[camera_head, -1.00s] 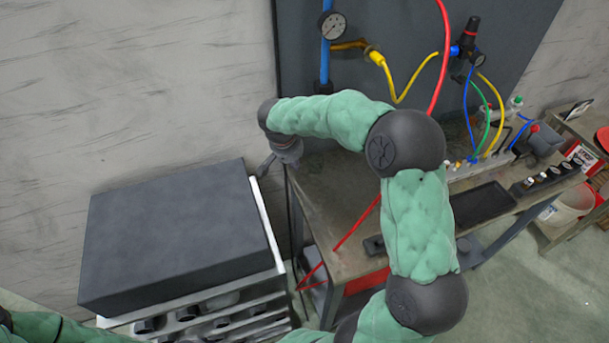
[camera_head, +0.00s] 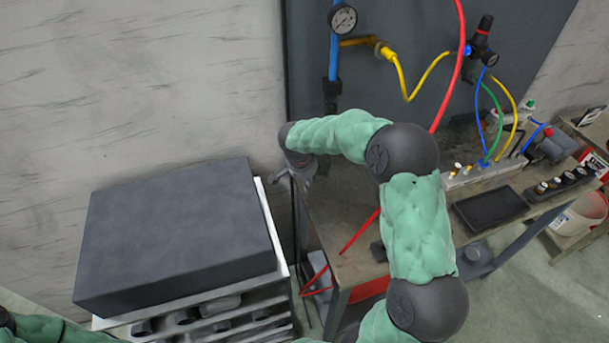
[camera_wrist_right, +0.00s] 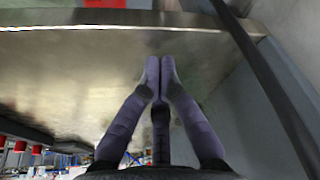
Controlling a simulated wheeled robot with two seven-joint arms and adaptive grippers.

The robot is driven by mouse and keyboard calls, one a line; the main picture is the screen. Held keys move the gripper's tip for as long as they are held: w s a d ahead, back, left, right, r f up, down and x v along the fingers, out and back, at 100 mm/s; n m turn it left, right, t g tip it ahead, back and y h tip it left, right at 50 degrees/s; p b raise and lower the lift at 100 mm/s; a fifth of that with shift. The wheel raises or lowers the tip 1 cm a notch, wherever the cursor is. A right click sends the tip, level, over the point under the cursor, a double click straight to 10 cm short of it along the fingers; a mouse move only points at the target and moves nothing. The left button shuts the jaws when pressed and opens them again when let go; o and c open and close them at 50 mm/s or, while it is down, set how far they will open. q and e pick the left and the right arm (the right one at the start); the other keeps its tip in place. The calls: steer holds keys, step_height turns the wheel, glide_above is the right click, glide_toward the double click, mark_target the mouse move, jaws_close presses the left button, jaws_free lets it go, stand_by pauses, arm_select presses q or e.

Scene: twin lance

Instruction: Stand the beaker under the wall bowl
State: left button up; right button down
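No beaker can be made out in either view. I cannot tell for sure which part is the wall bowl; a black regulator unit (camera_head: 482,42) with a gauge is mounted on the dark wall panel. My right gripper (camera_head: 279,177) hangs at the left end of the workbench, beside the grey block, and is partly hidden by its own wrist. In the right wrist view, its fingertips (camera_wrist_right: 160,64) meet with nothing seen between them, in front of a worn metallic surface. My left gripper is out of view; only part of my left arm shows at the lower left corner.
A dark grey block (camera_head: 175,235) sits on a white rack at left. The workbench (camera_head: 335,205) carries a black tray (camera_head: 489,207) and a manifold with coloured hoses. A red hose (camera_head: 448,85) crosses in front. A white bucket (camera_head: 577,215) stands at right.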

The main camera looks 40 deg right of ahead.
steer(key=shift+w+d+r, duration=0.1)
steer(key=shift+w+d, duration=0.25)
steer(key=shift+d, duration=0.5)
steer(key=shift+w+d+r, duration=0.1)
steer(key=shift+w+d, duration=0.25)
steer(key=shift+d, duration=0.5)
steer(key=shift+w+d, duration=0.35)
steer(key=shift+d, duration=0.5)
steer(key=shift+w+d, duration=0.35)
steer(key=shift+d, duration=0.5)
steer(key=shift+a, duration=0.1)
